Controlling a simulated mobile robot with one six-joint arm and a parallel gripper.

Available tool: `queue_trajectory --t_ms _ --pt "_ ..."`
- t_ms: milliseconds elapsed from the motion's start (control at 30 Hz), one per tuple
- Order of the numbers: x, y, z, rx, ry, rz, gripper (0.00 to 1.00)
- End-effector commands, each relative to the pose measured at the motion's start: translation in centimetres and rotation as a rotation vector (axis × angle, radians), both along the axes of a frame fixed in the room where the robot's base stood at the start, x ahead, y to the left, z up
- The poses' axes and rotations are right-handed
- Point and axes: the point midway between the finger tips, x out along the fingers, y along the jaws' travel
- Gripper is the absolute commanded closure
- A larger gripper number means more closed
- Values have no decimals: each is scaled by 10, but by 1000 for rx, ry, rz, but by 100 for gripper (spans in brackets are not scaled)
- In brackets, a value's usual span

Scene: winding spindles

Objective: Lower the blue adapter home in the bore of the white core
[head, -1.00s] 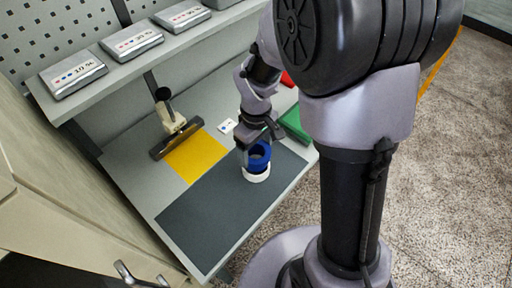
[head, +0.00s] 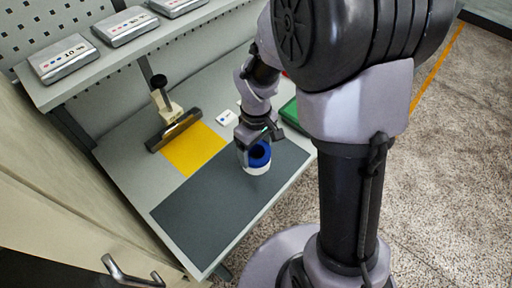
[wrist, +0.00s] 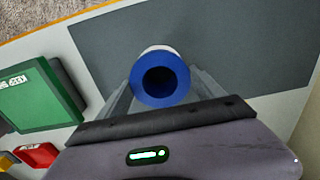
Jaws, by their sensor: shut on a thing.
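The blue adapter (head: 260,152) is a ring with a dark round hole. It sits at the top of the white core (head: 257,170), which stands upright on the dark grey mat (head: 205,205). My gripper (head: 251,151) is shut on the adapter from above. In the wrist view the fingers of my gripper (wrist: 161,92) lie on both sides of the adapter (wrist: 160,101). A bit of the white core (wrist: 158,49) shows past its far edge. The adapter covers the bore, so I cannot tell how deep it reaches.
A yellow patch (head: 194,150) and a black-edged tool on a stand (head: 174,130) lie to the left. A green bin (wrist: 38,100) and a red bin (wrist: 38,155) are close by. A shelf with grey boxes (head: 63,58) runs above the back. The mat's left part is clear.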

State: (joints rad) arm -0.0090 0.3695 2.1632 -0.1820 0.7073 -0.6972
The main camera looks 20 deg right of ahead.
Motion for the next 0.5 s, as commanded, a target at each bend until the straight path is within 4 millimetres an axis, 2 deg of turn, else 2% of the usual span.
queue_trajectory --t_ms 233,267,333,367,500 --pt "0 0 0 0 0 0 63" --pt "0 0 0 0 0 0 17" --pt "0 0 0 0 0 0 3" --pt "0 0 0 0 0 0 0" --pt "0 0 0 0 0 0 0"
